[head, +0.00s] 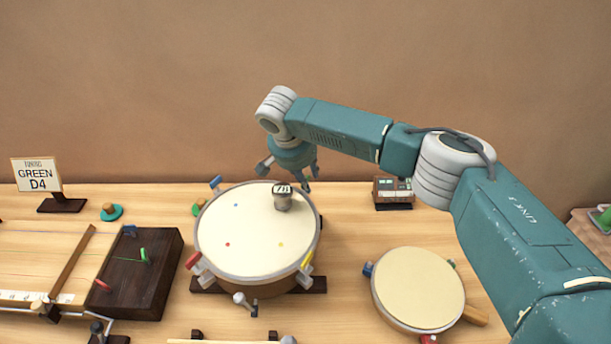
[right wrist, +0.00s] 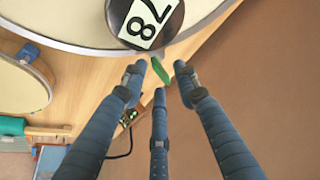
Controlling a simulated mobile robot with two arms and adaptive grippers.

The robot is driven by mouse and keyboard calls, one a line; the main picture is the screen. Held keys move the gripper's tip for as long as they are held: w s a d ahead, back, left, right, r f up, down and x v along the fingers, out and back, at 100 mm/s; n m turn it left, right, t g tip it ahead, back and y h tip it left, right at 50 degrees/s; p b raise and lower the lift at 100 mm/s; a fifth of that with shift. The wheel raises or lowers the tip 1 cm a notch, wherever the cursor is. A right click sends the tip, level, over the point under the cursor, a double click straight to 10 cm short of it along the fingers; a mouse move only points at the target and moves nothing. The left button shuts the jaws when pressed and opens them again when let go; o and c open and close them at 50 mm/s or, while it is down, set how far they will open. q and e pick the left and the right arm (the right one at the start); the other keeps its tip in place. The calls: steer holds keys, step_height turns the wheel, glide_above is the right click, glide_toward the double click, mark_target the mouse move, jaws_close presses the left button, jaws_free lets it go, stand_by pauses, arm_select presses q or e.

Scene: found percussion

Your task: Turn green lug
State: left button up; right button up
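The large cream-headed drum (head: 245,240) stands mid-table, with coloured lugs around its rim. In the right wrist view, the green lug (right wrist: 184,77) sticks out at the rim, close to a dark weight (right wrist: 145,18) marked 78. I cannot make this lug out in the head view, where it seems hidden at the drum's far right side. My right gripper (head: 291,174) hangs at the drum's far edge. Its three fingers (right wrist: 161,84) are spread around the green lug near their tips, with gaps visible. My left gripper is not in view.
A sign (head: 38,176) reads GREEN D4. A smaller drum (head: 418,290) lies at right and a small meter (head: 393,191) stands behind. A stringed board (head: 140,275) with coloured pegs sits at left. The weight (head: 282,199) stands on the drumhead near the gripper.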

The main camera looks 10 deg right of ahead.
jaws_close()
steer(key=n+p, duration=0.3)
steer(key=p, duration=0.2)
steer(key=shift+d+t+y, duration=0.1)
steer(key=shift+t+y, duration=0.2)
steer(key=shift+y, duration=0.1)
jaws_free()
steer(key=shift+r, duration=0.1)
steer(key=v, duration=1.1)
steer(key=shift+s+r, duration=0.25)
steer(key=shift+r, duration=0.1)
